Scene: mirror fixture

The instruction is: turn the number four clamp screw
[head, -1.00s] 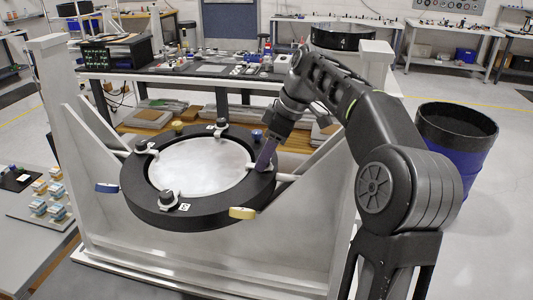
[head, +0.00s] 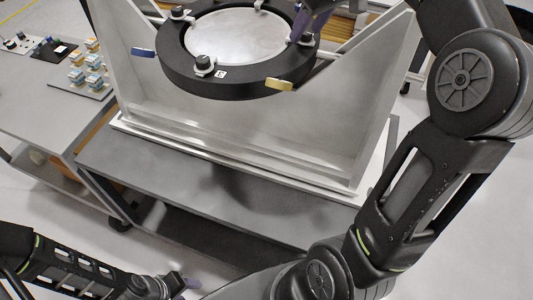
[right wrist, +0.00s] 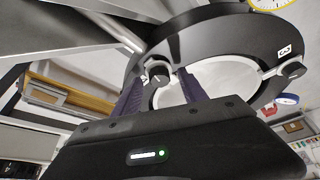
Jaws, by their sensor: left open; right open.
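The black ring fixture (head: 240,88) holds a pale round mirror (head: 236,36). Dark clamp screws sit around its rim, one at the front (head: 203,64) beside a small number label and one at the left (head: 178,12). My right gripper (head: 308,22) is at the ring's right side. In the right wrist view its open purple fingers (right wrist: 161,78) stand on either side of a dark clamp screw (right wrist: 157,70); contact cannot be told. That screw's number is not visible. A label reading 3 shows near another clamp (right wrist: 290,69). My left gripper (head: 180,284) is open and empty, low at the bottom.
The white frame (head: 240,130) carries the ring and stands on a grey table (head: 230,195). A blue tab (head: 143,52) and a yellow tab (head: 279,84) stick out from the ring. A side table at left holds small blocks (head: 85,62). Floor is clear below.

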